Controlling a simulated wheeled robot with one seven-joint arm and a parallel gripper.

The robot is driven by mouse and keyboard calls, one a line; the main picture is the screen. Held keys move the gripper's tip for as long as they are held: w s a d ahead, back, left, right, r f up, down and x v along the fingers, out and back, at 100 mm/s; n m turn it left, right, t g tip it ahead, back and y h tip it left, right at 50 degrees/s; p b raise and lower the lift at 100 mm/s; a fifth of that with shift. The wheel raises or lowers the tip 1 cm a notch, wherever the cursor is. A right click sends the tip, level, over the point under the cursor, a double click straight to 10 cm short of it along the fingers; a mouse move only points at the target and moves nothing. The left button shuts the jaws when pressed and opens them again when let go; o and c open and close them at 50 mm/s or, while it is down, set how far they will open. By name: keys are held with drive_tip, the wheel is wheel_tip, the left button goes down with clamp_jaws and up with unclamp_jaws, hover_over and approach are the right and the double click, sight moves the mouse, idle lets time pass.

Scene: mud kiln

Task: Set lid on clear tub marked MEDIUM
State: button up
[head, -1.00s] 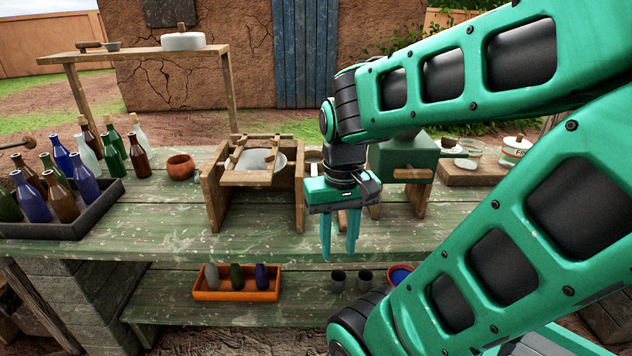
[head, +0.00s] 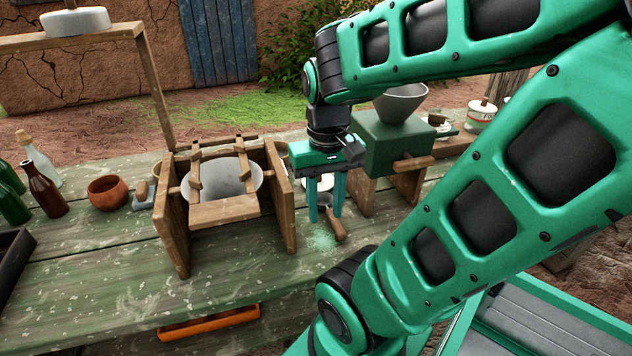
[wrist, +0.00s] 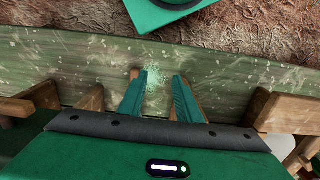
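A white tub with a knobbed lid and lettering starting "FI" (head: 481,115) stands at the back right in the head view. Left of it is a small pale round piece with a dark knob (head: 437,120), perhaps a lid; it is partly hidden behind the green box. I cannot make out a clear tub marked MEDIUM; my arm covers part of that end. My gripper (head: 325,218) points down over the bench, left of the green box, with its fingers apart. It also shows in the wrist view (wrist: 158,82), with nothing between the fingers.
A wooden stand with a pale bowl (head: 255,180) is left of my gripper. The green box with a funnel (head: 385,143) is right. A wooden-handled tool (head: 337,228) and pale powder (head: 320,241) lie by my fingers.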

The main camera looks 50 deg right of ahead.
drive_tip(key=o, duration=1.4)
drive_tip(key=shift+s+d+r+n, duration=0.35)
drive_tip(key=shift+s+r+n, duration=0.05)
drive_tip(key=shift+r, duration=0.2)
drive_tip(key=shift+c, duration=0.2)
drive_tip(key=shift+o, duration=0.7)
drive_tip(key=w+d+r+n, duration=0.2)
drive_tip(key=w+d+n, duration=0.4)
drive_tip(key=w+d, duration=0.1)
drive_tip(key=shift+w+d+r, duration=0.15)
drive_tip(key=shift+w+r, duration=0.2)
drive_tip(key=shift+r, duration=0.05)
drive_tip(key=w+d+f+n+y, duration=0.1)
drive_tip(key=w+d+n, duration=0.4)
drive_tip(key=d+n, duration=0.15)
drive_tip(key=w+d+f+n, duration=0.1)
drive_tip(key=w+d+n, duration=0.4)
drive_tip(key=d, duration=0.3)
drive_tip(key=shift+t, duration=0.6)
drive_tip(key=f, duration=0.3)
drive_tip(key=w+f, duration=0.1)
drive_tip(key=f, duration=0.2)
drive_tip(key=w+a+f, duration=0.1)
drive_tip(key=f, duration=0.2)
drive_tip(key=shift+w, duration=0.15)
drive_tip(key=shift+w+a+f, duration=0.1)
drive_tip(key=shift+w+f, duration=0.05)
drive_tip(key=shift+f, duration=1.3)
drive_tip(key=shift+w+a+f, duration=0.1)
drive_tip(key=shift+f, duration=1.35)
